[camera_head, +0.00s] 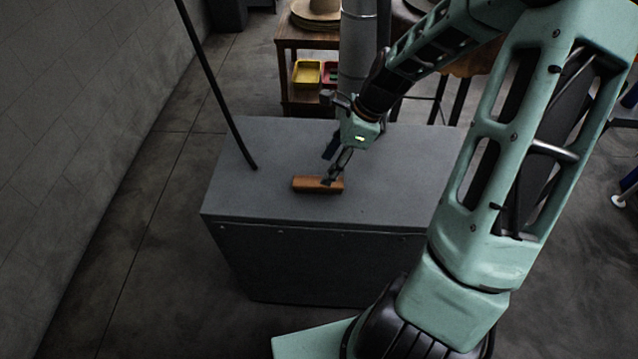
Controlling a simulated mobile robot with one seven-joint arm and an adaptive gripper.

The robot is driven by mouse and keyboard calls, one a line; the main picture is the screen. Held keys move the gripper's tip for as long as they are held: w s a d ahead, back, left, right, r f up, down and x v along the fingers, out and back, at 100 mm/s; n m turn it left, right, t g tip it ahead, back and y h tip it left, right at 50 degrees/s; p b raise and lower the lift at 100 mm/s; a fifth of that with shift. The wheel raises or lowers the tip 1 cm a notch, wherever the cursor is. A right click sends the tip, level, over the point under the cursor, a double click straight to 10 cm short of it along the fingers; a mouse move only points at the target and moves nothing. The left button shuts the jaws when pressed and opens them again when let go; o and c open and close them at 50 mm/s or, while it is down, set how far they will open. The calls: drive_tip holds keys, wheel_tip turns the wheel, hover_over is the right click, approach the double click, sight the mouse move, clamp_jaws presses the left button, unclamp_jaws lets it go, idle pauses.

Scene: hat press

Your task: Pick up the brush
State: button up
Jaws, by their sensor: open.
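The brush (308,185) is a small orange-brown wooden block lying flat on the grey top of a cabinet (270,150). It lies crosswise in the camera_head view, near the front middle of that top. My gripper (331,176) is open and points down at the right half of the brush. Its fingertips are at the brush and overlap it in the picture. I cannot tell whether they touch it or straddle it.
A dark thin rod (215,85) slants down to the cabinet top at the left. Behind stands a wooden shelf (290,43) with a hat (318,10) and a yellow tray (307,72). A vertical grey pipe (357,50) rises behind my gripper. The cabinet top's left side is mostly clear.

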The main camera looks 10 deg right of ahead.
sight(318, 181)
drive_tip(key=x, duration=0.7)
drive_tip(key=shift+f, duration=0.15)
drive_tip(key=c, duration=1.3)
drive_tip(key=shift+w+r, duration=0.1)
drive_tip(key=shift+r, duration=0.5)
drive_tip(key=shift+s+r, duration=0.2)
drive_tip(key=shift+r, duration=1.05)
drive_tip(key=s+r, duration=0.3)
drive_tip(key=s, duration=0.1)
drive_tip(key=s+r+p, duration=0.1)
drive_tip(key=s+r, duration=0.2)
drive_tip(key=s, duration=0.2)
drive_tip(key=s+r+p, duration=0.1)
drive_tip(key=s+r, duration=0.2)
drive_tip(key=s, duration=0.1)
drive_tip(key=shift+s+d+r, duration=0.1)
drive_tip(key=shift+s+r, duration=0.05)
drive_tip(key=shift+s, duration=0.2)
